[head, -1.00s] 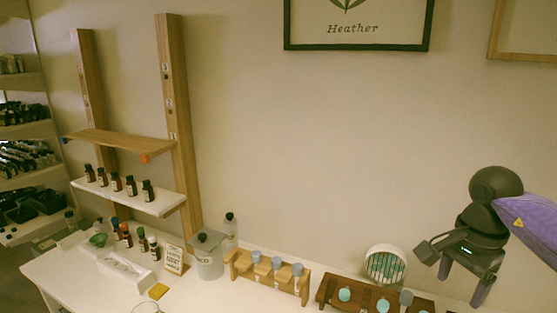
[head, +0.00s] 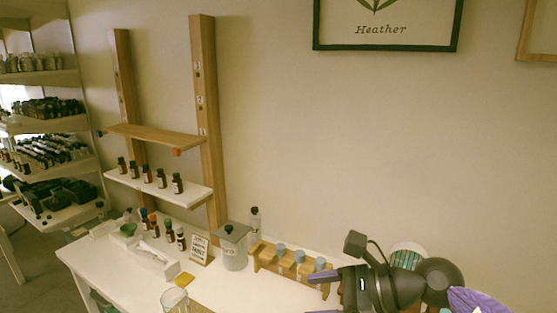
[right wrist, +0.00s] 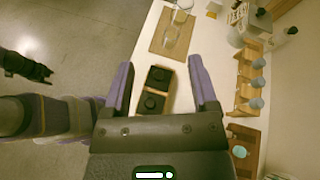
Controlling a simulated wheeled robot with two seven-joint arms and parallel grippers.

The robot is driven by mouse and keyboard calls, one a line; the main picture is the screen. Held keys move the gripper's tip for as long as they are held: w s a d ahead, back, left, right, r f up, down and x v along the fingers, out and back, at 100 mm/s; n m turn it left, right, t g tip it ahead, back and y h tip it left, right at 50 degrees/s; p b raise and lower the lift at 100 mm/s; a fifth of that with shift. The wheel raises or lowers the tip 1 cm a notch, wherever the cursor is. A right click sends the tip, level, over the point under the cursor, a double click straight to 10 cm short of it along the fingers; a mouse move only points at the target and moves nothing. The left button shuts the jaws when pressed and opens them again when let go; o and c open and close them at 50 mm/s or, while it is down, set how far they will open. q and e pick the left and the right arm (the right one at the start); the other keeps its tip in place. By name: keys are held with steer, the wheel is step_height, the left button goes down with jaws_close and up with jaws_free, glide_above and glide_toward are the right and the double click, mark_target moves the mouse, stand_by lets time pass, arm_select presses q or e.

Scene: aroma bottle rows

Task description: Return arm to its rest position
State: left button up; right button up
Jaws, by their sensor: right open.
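My right arm comes in from the lower right of the head view, and its gripper (head: 312,293) is in front of the right end of the table. Its two purple-edged fingers point left. In the right wrist view the gripper (right wrist: 159,64) has its fingers wide apart with nothing held between them. Beyond the fingers, a small wooden holder (right wrist: 168,72) with two dark round-topped items (right wrist: 157,77) shows on the table. My left gripper does not show in the head view.
A wooden rack with grey-topped bottles (head: 300,262) stands close to the right gripper. A grey-lidded canister (head: 234,250), a glass (head: 174,300) and a shelf with small bottles (head: 165,190) are farther left.

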steer(key=a+r+m+t+y, duration=0.3)
steer(key=r+m+t, duration=0.2)
steer(key=m+t, duration=0.9)
steer(key=s+d+f+m+g+h, duration=0.25)
steer(key=d+f+m+h, duration=0.45)
steer(key=m, duration=0.8)
steer(key=s+d+f+m+g+h, duration=0.1)
steer(key=s+d+f+m+h, duration=0.25)
steer(key=f+m+h, duration=0.8)
steer(key=s+f+m+g+y, duration=0.2)
steer(key=s+f+m+g, duration=0.1)
steer(key=s+m+g, duration=0.4)
steer(key=s+f+m+g+y, duration=0.1)
steer(key=s+f+m+g, duration=0.3)
steer(key=s, duration=0.6)
step_height(320, 180, down, 23)
steer(key=s+g+b, duration=0.1)
steer(key=s+b, duration=0.1)
steer(key=b, duration=0.6)
steer(key=s+d+f+g+b, duration=0.1)
steer(key=s+d+f+b, duration=0.1)
steer(key=s+f, duration=0.4)
steer(key=s+d+f+b, duration=0.1)
steer(key=s+f+b, duration=0.4)
steer(key=f, duration=0.7)
steer(key=shift+s+d+f+g, duration=0.35)
steer(key=shift+s+d, duration=0.05)
steer(key=shift+s, duration=0.85)
